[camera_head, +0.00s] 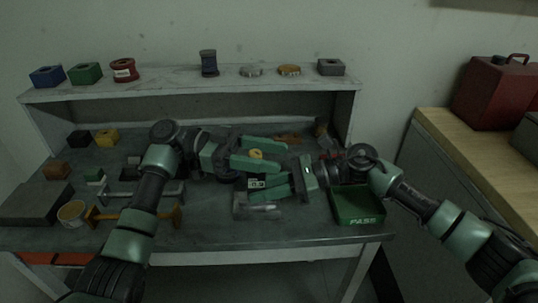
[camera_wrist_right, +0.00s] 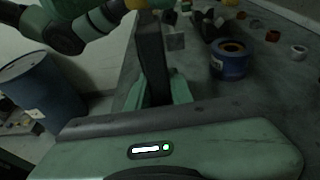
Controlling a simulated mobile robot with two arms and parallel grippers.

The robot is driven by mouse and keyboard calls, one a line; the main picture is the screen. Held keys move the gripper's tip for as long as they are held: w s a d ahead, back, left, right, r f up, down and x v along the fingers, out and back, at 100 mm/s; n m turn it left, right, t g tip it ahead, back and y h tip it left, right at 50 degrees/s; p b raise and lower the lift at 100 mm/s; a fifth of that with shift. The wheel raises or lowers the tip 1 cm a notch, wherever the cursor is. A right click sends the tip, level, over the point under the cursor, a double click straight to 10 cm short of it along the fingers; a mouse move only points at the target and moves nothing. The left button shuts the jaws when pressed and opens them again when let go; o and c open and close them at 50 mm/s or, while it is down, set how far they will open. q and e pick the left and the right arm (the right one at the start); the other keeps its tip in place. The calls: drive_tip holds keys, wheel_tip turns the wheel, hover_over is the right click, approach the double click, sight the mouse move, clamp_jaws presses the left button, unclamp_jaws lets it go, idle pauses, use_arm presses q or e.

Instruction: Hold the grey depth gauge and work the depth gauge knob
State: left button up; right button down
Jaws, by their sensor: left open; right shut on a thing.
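My left gripper (camera_head: 264,153) is open, with one finger on each side of the knob in the head view. I cannot tell whether its fingers touch the knob.
A grey metal block (camera_head: 257,208) lies in front of the grippers. A green PASS tray (camera_head: 358,207) stands to the right. A blue ring-shaped part (camera_wrist_right: 229,62) shows in the right wrist view.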

use_arm(q)
clamp_jaws()
drive_tip(key=shift+n+t, duration=0.4)
drive_tip(key=shift+t, duration=0.2)
drive_tip(key=shift+w+a+f+n+t+y, duration=0.15)
drive_tip(key=shift+w+n+t, duration=0.2)
drive_tip(key=shift+n+t, duration=1.35)
drive_tip(key=shift+w+d+r+n+t+y, duration=0.15)
drive_tip(key=shift+w+n+t, duration=0.55)
drive_tip(key=shift+t, duration=1.65)
drive_tip(key=shift+w+a+f+n+t+y, duration=0.1)
drive_tip(key=shift+a+n+t+y, duration=0.1)
drive_tip(key=shift+n+t, duration=1.65)
drive_tip(key=shift+t, duration=0.4)
unclamp_jaws()
